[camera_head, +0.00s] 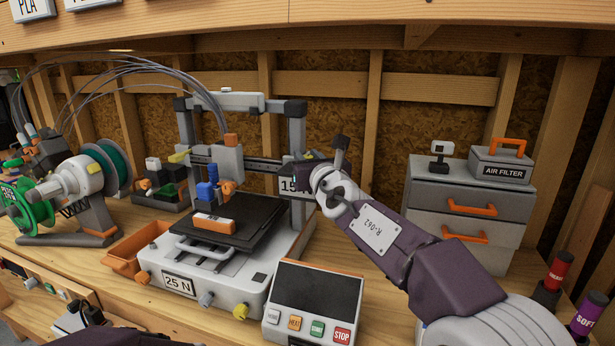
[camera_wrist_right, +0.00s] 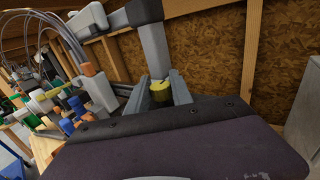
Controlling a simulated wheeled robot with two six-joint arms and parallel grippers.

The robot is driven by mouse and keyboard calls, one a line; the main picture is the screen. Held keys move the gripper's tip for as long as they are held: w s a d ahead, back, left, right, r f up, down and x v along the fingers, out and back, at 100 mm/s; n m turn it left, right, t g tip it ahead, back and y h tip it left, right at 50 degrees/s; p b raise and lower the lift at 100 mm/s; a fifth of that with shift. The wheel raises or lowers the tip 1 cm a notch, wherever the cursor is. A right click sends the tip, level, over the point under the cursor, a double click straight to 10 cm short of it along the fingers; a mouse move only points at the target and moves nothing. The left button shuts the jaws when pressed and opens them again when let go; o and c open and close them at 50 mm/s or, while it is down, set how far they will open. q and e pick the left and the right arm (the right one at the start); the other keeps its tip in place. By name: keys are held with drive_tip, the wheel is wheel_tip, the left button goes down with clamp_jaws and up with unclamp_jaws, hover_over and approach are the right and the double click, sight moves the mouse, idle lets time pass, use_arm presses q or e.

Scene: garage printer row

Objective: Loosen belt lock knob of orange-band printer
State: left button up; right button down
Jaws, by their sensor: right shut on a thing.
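The printer (camera_head: 225,288) stands on the bench with a white base, a grey upright frame and a dark bed. Orange shows on its print head (camera_head: 231,140), but I cannot make out a clear orange band. My right gripper (camera_head: 308,175) is at the printer's right upright, largely hidden by its own wrist. In the right wrist view, its two grey fingers (camera_wrist_right: 162,90) are shut on a yellow knob (camera_wrist_right: 160,94), one on each side. The knob is hidden in the head view. My left gripper is not in view.
A control box (camera_head: 314,298) with several buttons stands in front. Grey drawers (camera_head: 463,198) carry an air filter (camera_head: 500,165) at right. A green spool (camera_head: 107,165) stands at left. An orange bin (camera_head: 130,250) sits beside the base. Bare bench shows between printer and drawers.

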drive_tip(key=shift+r, duration=0.1)
idle(0.4)
drive_tip(key=c, duration=1.1)
unclamp_jaws()
drive_tip(key=shift+s+d+b, duration=0.15)
drive_tip(key=shift+s+b, duration=0.2)
drive_tip(key=b+v, duration=0.1)
drive_tip(key=v, duration=0.7)
drive_tip(key=shift+s, duration=0.15)
